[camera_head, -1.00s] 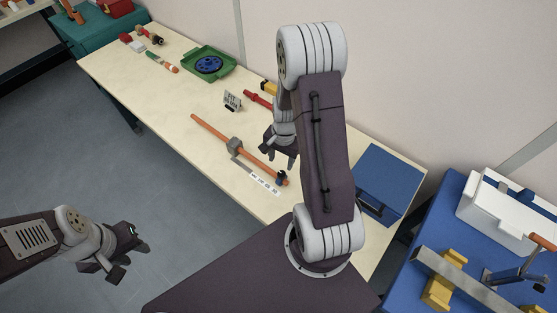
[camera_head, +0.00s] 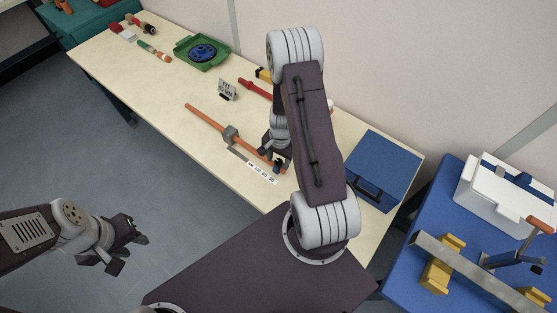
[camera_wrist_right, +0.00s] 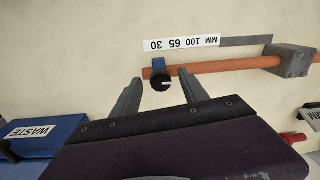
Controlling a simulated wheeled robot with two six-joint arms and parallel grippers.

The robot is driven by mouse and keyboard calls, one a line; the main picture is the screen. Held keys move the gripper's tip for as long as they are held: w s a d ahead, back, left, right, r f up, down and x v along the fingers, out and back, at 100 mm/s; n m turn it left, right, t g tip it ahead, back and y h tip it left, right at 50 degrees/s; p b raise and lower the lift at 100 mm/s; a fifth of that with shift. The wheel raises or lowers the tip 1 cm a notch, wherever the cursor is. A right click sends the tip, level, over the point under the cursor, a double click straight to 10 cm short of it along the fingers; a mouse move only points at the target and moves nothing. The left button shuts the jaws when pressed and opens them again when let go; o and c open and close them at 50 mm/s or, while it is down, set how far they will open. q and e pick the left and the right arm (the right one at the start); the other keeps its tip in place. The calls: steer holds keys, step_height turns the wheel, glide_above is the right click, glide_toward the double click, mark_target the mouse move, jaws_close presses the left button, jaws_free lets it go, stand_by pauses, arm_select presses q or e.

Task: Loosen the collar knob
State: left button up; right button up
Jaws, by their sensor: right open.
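The black collar knob (camera_wrist_right: 161,82) with a white mark shows in the right wrist view, on a small blue collar (camera_wrist_right: 158,63) around an orange rod (camera_wrist_right: 225,66). The rod (camera_head: 206,117) lies across the table in the head view and passes through a grey block (camera_head: 230,134). My right gripper (camera_wrist_right: 160,76) is open, with one finger on each side of the knob; I see gaps, no clear contact. In the head view my right gripper (camera_head: 277,157) covers much of the collar end. My left gripper (camera_head: 124,250) is open and empty over the floor.
A scale strip (camera_wrist_right: 180,43) lies beside the rod. A blue waste bin (camera_head: 385,162) stands to the right. A red tool (camera_head: 255,89), a small sign (camera_head: 228,90) and a green tray (camera_head: 188,52) are farther along the table (camera_head: 150,75).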

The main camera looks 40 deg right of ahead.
mark_target(280, 163)
jaws_close()
steer(key=shift+f+n+b, duration=0.15)
steer(key=shift+n+b, duration=0.15)
jaws_free()
step_height(280, 163, up, 9)
steer(key=p, duration=0.1)
steer(key=shift+s+d+r+p, duration=0.15)
steer(key=shift+s+r+p, duration=0.05)
steer(key=shift+p, duration=0.15)
